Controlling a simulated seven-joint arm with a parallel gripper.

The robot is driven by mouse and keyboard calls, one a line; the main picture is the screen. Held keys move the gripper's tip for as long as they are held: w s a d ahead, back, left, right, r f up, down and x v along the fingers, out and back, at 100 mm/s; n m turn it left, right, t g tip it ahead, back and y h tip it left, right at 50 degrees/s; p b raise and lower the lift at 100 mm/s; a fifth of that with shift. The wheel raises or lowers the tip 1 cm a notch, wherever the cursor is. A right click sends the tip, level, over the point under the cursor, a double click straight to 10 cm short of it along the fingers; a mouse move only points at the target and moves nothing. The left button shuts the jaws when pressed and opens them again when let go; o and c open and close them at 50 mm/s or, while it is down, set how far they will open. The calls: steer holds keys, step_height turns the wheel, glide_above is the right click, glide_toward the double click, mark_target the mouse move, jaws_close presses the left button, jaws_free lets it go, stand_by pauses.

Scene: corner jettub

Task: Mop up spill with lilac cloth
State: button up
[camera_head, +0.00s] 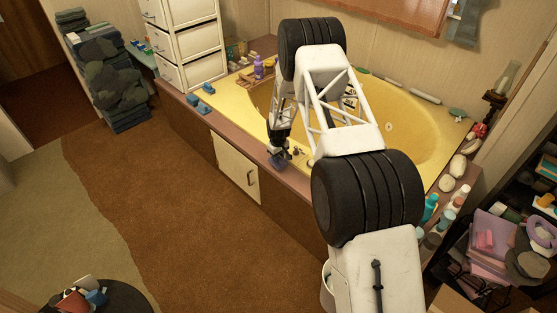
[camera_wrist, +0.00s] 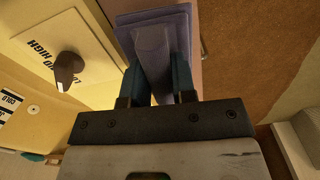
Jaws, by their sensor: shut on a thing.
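The lilac cloth (camera_wrist: 152,28) is folded and gripped between the two fingers of my gripper (camera_wrist: 155,78) in the wrist view. In the head view the cloth (camera_head: 277,162) shows as a small purple patch below my gripper (camera_head: 278,148), at the tub's brown front ledge. I cannot tell whether the cloth touches the ledge. I cannot make out a spill in either view; the cloth and my arm hide part of the ledge.
The yellow corner tub (camera_head: 415,135) lies behind my arm. A dark tap (camera_head: 297,151) stands right beside my gripper. Blue items (camera_head: 205,106) and a purple bottle (camera_head: 258,68) sit left along the rim. Bottles (camera_head: 430,208) line the right ledge. The brown carpet (camera_head: 170,190) in front is clear.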

steer(key=shift+r, duration=2.15)
steer(key=shift+s, duration=0.1)
